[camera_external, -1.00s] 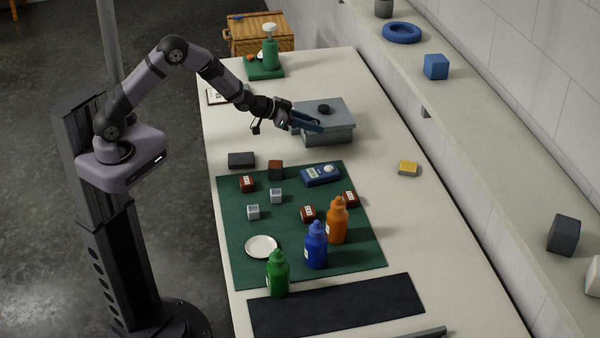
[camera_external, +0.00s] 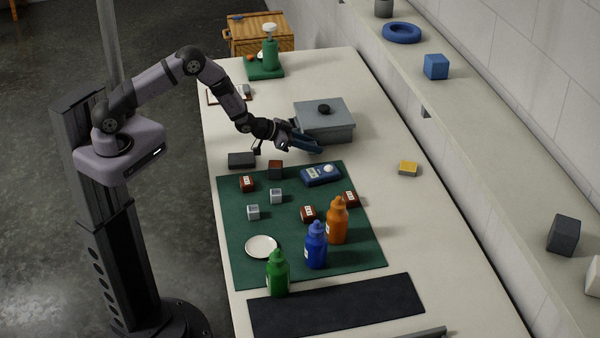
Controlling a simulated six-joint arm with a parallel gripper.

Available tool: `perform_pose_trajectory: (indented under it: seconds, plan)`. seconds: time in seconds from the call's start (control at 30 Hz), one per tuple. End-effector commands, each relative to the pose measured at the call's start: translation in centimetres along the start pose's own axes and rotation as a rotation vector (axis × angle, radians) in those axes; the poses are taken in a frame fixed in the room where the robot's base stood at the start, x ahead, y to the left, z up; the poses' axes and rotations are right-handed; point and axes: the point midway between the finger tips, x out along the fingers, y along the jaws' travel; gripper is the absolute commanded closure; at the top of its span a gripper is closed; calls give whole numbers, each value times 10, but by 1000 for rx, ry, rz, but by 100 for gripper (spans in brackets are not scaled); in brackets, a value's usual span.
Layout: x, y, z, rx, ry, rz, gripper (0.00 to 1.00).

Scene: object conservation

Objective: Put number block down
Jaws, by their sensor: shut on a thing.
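My gripper (camera_external: 318,149) is low over the table, between the grey lidded box and the green mat (camera_external: 232,240). Its blue-grey fingers point right. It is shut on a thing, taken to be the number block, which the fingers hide. Several red-brown blocks with white labels lie on the mat: one at the left (camera_external: 247,184), one in the middle (camera_external: 308,214) and one at the right (camera_external: 350,199). A darker red-brown block (camera_external: 275,170) sits near the mat's back edge. Two small light grey blocks (camera_external: 276,196) (camera_external: 253,212) also lie on the mat.
The grey lidded box (camera_external: 335,130) stands just behind my gripper. A blue device (camera_external: 320,175) lies on the mat in front of it. Orange (camera_external: 337,222), blue (camera_external: 316,247) and green (camera_external: 278,275) bottles and a white plate (camera_external: 261,246) stand nearer. A black block (camera_external: 241,160) lies left.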

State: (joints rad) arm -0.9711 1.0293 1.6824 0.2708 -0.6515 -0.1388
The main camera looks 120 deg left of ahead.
Motion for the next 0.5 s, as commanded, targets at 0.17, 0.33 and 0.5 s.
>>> perform_pose_trajectory:
  seconds: [0.17, 0.33, 0.5]
  plan:
    - [6, 0, 11, 0, 1, 0, 94]
    - [7, 0, 12, 1, 2, 0, 94]
    - [7, 0, 13, 0, 2, 0, 94]
